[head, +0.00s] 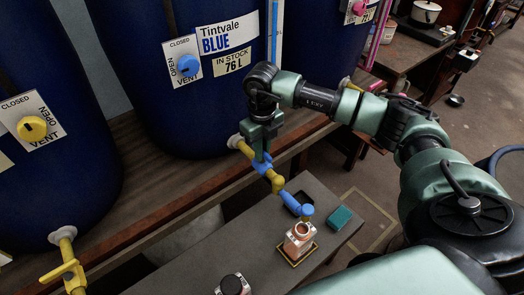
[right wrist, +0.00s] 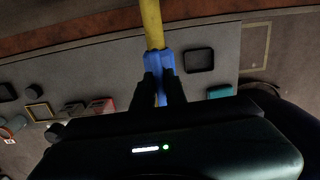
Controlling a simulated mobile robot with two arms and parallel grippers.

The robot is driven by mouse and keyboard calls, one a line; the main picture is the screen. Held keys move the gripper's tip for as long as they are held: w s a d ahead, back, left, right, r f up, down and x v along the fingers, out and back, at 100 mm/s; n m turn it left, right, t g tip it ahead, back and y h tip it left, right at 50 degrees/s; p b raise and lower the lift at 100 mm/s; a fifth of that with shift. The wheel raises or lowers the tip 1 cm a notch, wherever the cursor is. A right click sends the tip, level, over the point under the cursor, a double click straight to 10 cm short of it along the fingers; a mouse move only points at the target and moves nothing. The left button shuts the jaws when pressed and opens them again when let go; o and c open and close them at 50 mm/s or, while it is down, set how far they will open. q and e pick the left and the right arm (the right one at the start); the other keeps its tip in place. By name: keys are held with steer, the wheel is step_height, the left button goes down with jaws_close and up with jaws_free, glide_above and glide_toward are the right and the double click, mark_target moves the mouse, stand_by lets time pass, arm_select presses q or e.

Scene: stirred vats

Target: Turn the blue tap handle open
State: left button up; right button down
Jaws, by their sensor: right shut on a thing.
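The blue tap sticks out from the middle vat (head: 190,70), labelled "Tintvale BLUE". Its blue handle (head: 264,168) sits on a yellow pipe (head: 276,183) that ends in a blue spout (head: 291,199). My right gripper (head: 262,156) reaches down from above and is shut on the blue handle. In the right wrist view the fingers (right wrist: 164,88) are on either side of the blue handle (right wrist: 159,63), with the yellow pipe (right wrist: 152,25) beyond. The fingers hide part of the handle, so its exact angle is unclear. My left gripper is not in view.
A copper-coloured container (head: 299,240) stands below the spout on the grey bench (head: 205,262). A teal block (head: 340,217) and a dark round item (head: 232,285) are also there. A yellow tap (head: 66,268) juts out at lower left. Blue and yellow vent knobs are on the vats.

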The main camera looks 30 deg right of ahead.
steer(key=shift+r, duration=0.1)
steer(key=c, duration=1.4)
jaws_free()
steer(key=shift+c, duration=0.2)
step_height(320, 180, up, 8)
steer(key=shift+f+b, duration=0.1)
steer(key=shift+b, duration=0.2)
